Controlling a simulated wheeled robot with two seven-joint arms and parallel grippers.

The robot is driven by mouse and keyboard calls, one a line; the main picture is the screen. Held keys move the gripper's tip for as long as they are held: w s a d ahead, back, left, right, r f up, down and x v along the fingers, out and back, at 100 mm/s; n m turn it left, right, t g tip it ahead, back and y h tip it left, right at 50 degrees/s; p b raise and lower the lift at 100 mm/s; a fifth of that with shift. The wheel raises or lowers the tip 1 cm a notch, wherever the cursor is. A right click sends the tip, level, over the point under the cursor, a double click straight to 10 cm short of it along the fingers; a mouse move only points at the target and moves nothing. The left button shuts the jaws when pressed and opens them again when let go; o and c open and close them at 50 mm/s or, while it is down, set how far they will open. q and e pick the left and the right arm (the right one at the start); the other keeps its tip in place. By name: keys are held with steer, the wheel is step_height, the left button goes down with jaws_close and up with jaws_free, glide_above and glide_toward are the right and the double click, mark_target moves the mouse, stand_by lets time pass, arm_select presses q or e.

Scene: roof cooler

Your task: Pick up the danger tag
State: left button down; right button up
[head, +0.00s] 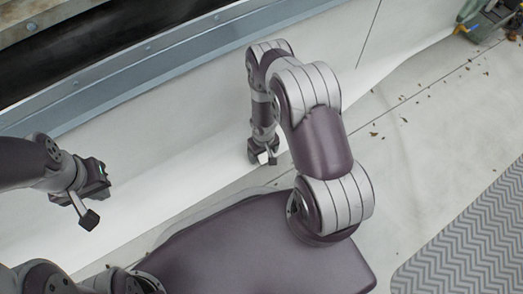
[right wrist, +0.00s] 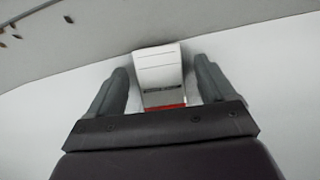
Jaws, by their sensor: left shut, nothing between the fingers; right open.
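The danger tag (right wrist: 158,72) is a white card with a red band at its near end, lying on the pale floor in the right wrist view. My right gripper (right wrist: 163,85) is open, with one finger on each side of the tag; small gaps show between the fingers and the card. In the head view my right gripper (head: 262,157) is low near the floor, and a small white patch beside it may be the tag. My left gripper (head: 98,182) is shut and empty, far to the left of it.
A pale wall with a grey metal ledge (head: 150,68) runs along the back left. A grey chevron mat (head: 470,245) lies at the lower right. A grey-green object (head: 490,20) stands at the top right. Dry leaves (head: 404,119) are scattered over otherwise open floor.

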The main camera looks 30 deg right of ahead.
steer(key=shift+f, duration=0.2)
stand_by(0.3)
steer(key=c, duration=1.1)
step_height(320, 180, up, 6)
steer(key=p, duration=0.4)
steer(key=shift+d+p, duration=0.15)
steer(key=shift+p, duration=0.2)
steer(key=s+d+r+p, duration=0.1)
steer(key=s+d, duration=0.1)
steer(key=d, duration=0.1)
steer(key=s+d+r+p, duration=0.2)
steer(key=d, duration=0.1)
steer(key=s+d+r+p, duration=0.2)
steer(key=d, duration=0.1)
steer(key=shift+d+r, duration=0.25)
steer(key=shift+d, duration=0.15)
